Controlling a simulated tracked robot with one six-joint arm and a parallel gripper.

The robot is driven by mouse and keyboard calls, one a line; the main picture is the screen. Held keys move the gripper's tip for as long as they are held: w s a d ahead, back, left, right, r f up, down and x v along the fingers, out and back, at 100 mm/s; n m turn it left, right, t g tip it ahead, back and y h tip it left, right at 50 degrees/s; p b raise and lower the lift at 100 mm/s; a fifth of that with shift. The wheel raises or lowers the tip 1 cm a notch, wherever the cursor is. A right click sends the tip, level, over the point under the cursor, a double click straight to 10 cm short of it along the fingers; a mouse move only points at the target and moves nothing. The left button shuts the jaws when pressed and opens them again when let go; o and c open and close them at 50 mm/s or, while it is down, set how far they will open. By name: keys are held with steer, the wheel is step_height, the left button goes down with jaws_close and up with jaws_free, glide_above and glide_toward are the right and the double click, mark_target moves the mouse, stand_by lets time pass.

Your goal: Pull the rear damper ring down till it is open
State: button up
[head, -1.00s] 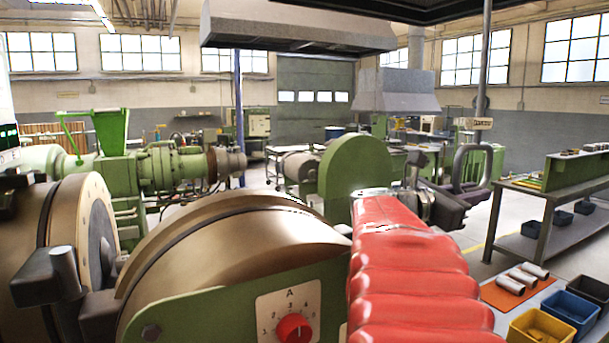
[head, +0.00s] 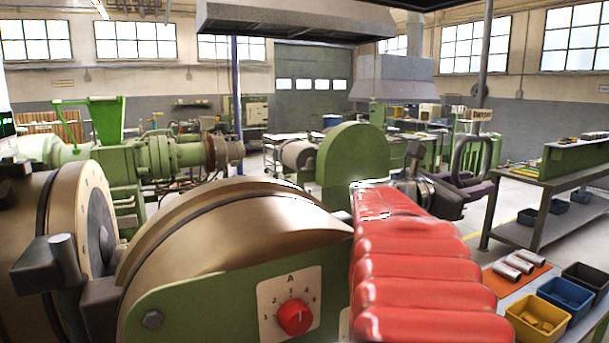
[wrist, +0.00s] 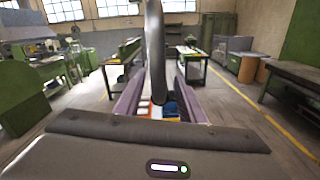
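The damper ring (head: 486,141) is a dark loop below a grey vertical rod in the head view, right of centre. In the wrist view the ring (wrist: 155,45) shows nearly edge-on as a dark upright bar. My gripper (head: 472,188) is at the ring's lower part, at the end of my red-sleeved arm. In the wrist view the two purple-grey fingers of my gripper (wrist: 158,92) stand apart on either side of the ring, with gaps beside it. Contact with the ring cannot be told. The damper itself is not identifiable.
A small sign (head: 479,115) is on the rod (head: 485,65). A green-backed bench (head: 548,178) stands at the right, with yellow (head: 538,318) and blue (head: 566,300) bins nearer. A bronze-and-green machine (head: 235,245) fills the near left.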

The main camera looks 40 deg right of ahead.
mark_target(470, 136)
step_height(470, 136, up, 10)
steer(key=shift+f, duration=0.1)
stand_by(0.4)
